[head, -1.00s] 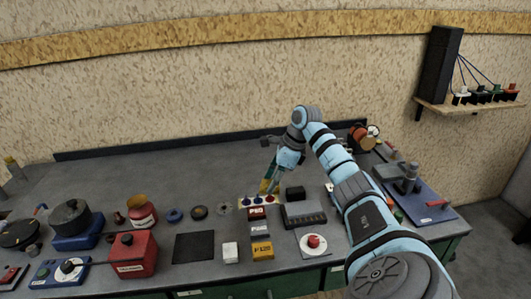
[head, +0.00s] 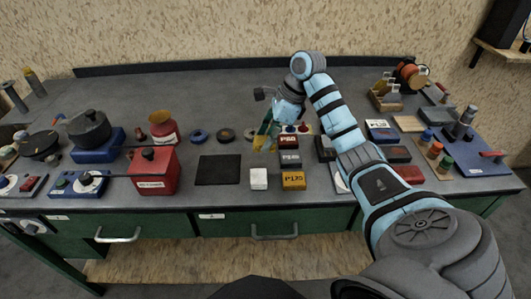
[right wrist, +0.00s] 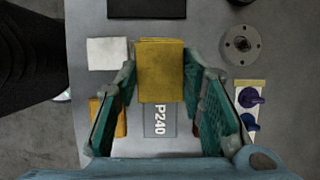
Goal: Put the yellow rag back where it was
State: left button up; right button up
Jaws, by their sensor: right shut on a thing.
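The yellow rag (head: 260,143) is a folded, flat-looking yellow piece. It also shows in the right wrist view (right wrist: 160,72), between the two fingers. My right gripper (head: 267,132) is shut on it and holds it over the bench, left of the red P60 block (head: 288,142) and behind the white block (head: 258,178). In the right wrist view the grey P240 block (right wrist: 160,120) shows below the rag, partly covered by it. I cannot tell the height of the rag above the bench top. My left gripper is in no view.
A black square mat (head: 218,170) lies left of the white block. The yellow P120 block (head: 293,181) stands at the front. A strip with blue knobs (right wrist: 250,100) and a grey disc (right wrist: 243,45) are close by. A red box (head: 153,171) stands left.

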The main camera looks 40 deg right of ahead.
aim_at(264, 136)
jog(key=shift+w+a+f, duration=0.2)
jog(key=shift+w+f, duration=0.75)
jog(key=shift+f, duration=0.2)
jog(key=f, duration=0.1)
jog(key=w+f, duration=0.1)
jog(key=shift+w+f, duration=0.2)
jog(key=shift+f, duration=0.1)
jog(key=shift+w+d+f, duration=0.1)
jog(key=shift+w+f, duration=0.05)
jog(key=shift+f, duration=0.35)
jog(key=shift+w+d+f, duration=0.1)
jog(key=shift+f, duration=0.4)
jog(key=shift+c, duration=0.5)
jog(key=shift+s+r, duration=0.2)
jog(key=shift+s, duration=0.1)
jog(key=shift+s+a, duration=0.1)
jog(key=shift+s, duration=0.15)
jog(key=o, duration=0.8)
jog(key=shift+w+f+b, duration=0.1)
jog(key=shift+f+b, duration=0.05)
jog(key=shift+b, duration=0.15)
jog(key=o, duration=0.3)
jog(key=shift+w, duration=0.1)
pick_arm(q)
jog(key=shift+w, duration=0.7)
pick_arm(e)
jog(key=shift+o, duration=0.5)
